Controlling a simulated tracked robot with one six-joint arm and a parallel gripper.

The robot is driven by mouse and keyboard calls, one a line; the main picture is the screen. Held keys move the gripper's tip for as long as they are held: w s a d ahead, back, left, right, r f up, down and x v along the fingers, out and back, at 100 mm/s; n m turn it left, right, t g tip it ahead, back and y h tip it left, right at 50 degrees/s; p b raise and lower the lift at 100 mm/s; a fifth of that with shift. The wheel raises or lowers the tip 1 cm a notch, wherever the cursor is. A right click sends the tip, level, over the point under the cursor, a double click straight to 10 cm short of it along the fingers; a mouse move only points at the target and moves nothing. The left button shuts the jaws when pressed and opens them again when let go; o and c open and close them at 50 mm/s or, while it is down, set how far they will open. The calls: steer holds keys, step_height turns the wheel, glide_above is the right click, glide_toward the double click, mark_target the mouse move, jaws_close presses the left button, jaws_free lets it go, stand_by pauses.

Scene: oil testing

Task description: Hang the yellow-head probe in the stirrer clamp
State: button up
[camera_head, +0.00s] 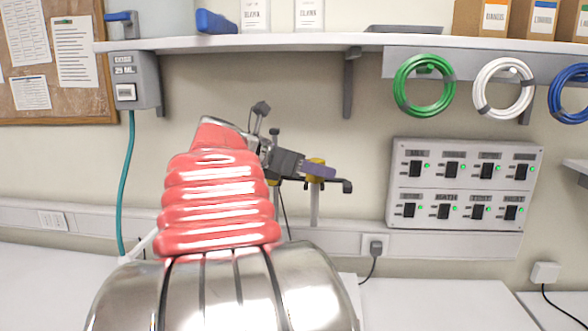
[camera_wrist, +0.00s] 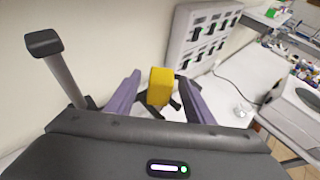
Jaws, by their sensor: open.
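The yellow probe head (camera_wrist: 160,87) is between the two purple fingers of my gripper (camera_wrist: 157,98) in the wrist view. My gripper is open, with a gap visible beside the head. In the head view my gripper (camera_head: 322,170) reaches right, with the yellow head (camera_head: 316,161) partly hidden behind its finger. A pale shaft (camera_head: 315,207) shows below the head. A dark clamp arm (camera_head: 345,186) crosses at the base of the head, and dark prongs (camera_wrist: 174,103) show there in the wrist view. The exact seating of the probe in the clamp is hidden.
A post with a black cap (camera_wrist: 62,75) stands close on the left in the wrist view. A switch panel (camera_head: 462,185) is on the wall to the right. The shelf (camera_head: 300,42) runs above, with hose coils hanging. The white bench (camera_head: 440,305) is clear at the right.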

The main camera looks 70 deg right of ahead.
steer(key=v, duration=1.3)
steer(key=shift+a, duration=0.2)
steer(key=shift+w, duration=0.1)
